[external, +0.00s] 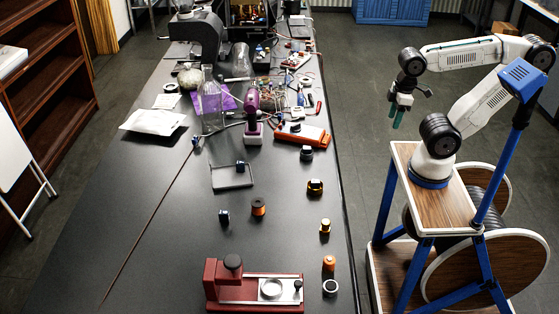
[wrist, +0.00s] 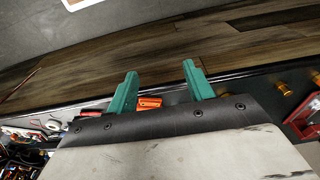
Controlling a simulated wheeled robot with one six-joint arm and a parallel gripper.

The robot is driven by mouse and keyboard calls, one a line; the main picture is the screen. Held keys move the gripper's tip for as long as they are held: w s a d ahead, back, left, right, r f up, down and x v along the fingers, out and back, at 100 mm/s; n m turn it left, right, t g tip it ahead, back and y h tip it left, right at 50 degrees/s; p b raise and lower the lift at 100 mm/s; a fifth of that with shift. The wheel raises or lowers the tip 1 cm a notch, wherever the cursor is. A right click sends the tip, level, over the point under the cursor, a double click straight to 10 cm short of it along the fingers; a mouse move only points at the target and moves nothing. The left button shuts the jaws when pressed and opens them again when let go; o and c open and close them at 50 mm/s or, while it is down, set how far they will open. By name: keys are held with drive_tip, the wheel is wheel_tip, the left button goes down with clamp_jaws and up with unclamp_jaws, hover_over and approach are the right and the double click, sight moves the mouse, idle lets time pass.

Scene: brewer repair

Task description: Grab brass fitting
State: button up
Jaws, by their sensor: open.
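A small brass-coloured fitting (external: 325,226) stands upright on the dark bench near its right edge. Another gold-and-black ring-like part (external: 315,187) sits farther back on the same side. A small brass piece (wrist: 284,88) shows at the right of the wrist view; I cannot tell which of these it is. My gripper (external: 398,118) hangs over the floor to the right of the bench, well apart from the parts. In the wrist view its green fingers (wrist: 160,68) are spread with nothing between them.
A red fixture (external: 225,287) stands at the bench's near end. An orange part (external: 329,263) and a dark-and-white ring (external: 330,287) lie beside it. A copper-coloured spool (external: 258,207), a purple tool (external: 252,110) and an orange-red case (external: 301,133) stand farther left and back. Wires clutter the back.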

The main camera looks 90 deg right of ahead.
drive_tip(key=shift+c, duration=0.4)
drive_tip(key=m+t, duration=1.3)
drive_tip(key=m, duration=2.3)
approach(326, 224)
drive_tip(key=shift+w+d+f, duration=0.2)
drive_tip(key=shift+w+f, duration=0.3)
drive_tip(key=shift+w, duration=0.05)
drive_tip(key=shift+w+d+f, duration=0.2)
drive_tip(key=shift+w+f, duration=0.3)
drive_tip(key=shift+f, duration=0.05)
drive_tip(key=x, duration=0.7)
drive_tip(key=shift+w, duration=0.4)
clamp_jaws()
